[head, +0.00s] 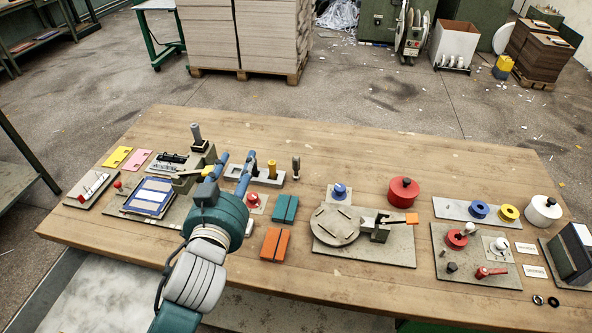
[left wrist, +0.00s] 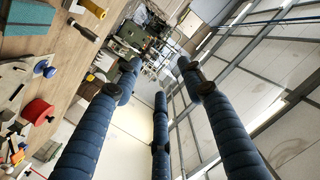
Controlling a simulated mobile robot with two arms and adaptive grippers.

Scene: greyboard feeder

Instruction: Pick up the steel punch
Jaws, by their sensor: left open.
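A small upright tool (head: 296,168) with a dark upper part and a greyish lower part stands on the table, just right of a pale slotted rack (head: 270,181). It looks like the steel punch, but I cannot be sure. A yellow-handled tool (head: 272,169) stands in the rack. My left gripper (head: 235,163) is open and empty, left of the rack, with its blue fingers pointing away toward the back of the table. In the left wrist view its fingers (left wrist: 158,82) are spread with nothing between them, and a dark-handled tool (left wrist: 84,32) shows at the upper left. My right gripper is not in view.
A grey machine block with an upright handle (head: 197,137) stands left of my left gripper. Teal pads (head: 285,208) and orange pads (head: 275,243) lie to its right, near a round turntable (head: 335,226) and a red pot (head: 403,193). The back middle of the table is clear.

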